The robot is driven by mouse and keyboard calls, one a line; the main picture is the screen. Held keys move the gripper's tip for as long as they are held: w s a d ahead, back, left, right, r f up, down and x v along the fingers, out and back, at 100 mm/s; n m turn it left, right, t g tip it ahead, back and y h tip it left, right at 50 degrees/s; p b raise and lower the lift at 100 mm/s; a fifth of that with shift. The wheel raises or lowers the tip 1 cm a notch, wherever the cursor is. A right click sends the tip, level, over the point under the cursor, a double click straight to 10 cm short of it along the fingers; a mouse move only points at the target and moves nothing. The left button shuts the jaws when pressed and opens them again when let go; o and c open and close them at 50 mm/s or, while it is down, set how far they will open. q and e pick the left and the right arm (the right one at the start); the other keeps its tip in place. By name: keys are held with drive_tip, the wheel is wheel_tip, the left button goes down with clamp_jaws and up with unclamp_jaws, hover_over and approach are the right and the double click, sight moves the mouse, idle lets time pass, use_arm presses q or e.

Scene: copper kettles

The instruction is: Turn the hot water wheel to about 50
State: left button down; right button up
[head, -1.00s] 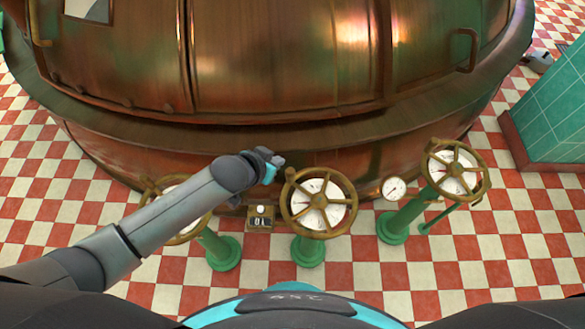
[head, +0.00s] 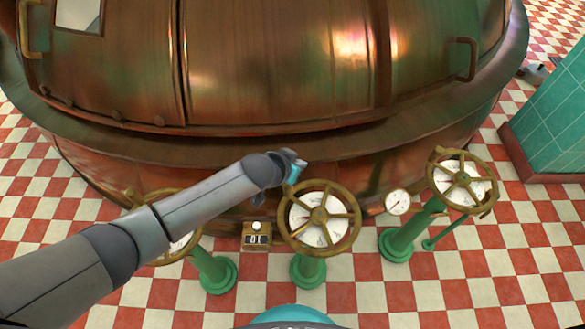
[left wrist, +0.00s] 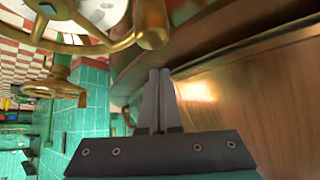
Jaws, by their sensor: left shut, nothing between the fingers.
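Three brass handwheels on green pedestals stand in front of the copper kettle, each over a white dial: a left wheel (head: 166,254) partly behind my left arm, a middle wheel (head: 348,238) and a right wheel (head: 488,182). I cannot read which is hot water, nor the dial numbers. My left gripper (head: 298,163) is at the upper-left rim of the middle wheel, on the kettle side. In the left wrist view its fingers (left wrist: 158,75) are shut and empty, close beside a wheel's brass rim and knob (left wrist: 153,25). Touching or apart, I cannot tell. My right gripper is out of view.
The copper kettle (head: 270,60) rises close behind the wheels. A small brass box (head: 256,240) sits between the left and middle wheels, and a small gauge (head: 398,202) beside the right one. A green tiled block (head: 555,120) stands at right. The checkered floor in front is clear.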

use_arm(q)
drive_tip(key=shift+s+a+f+p, duration=0.15)
drive_tip(key=shift+s+a, duration=0.4)
drive_tip(key=shift+s, duration=0.3)
drive_tip(key=shift+s+a+f+p, duration=0.15)
drive_tip(key=shift+s+a, duration=0.4)
drive_tip(key=shift+s, duration=0.3)
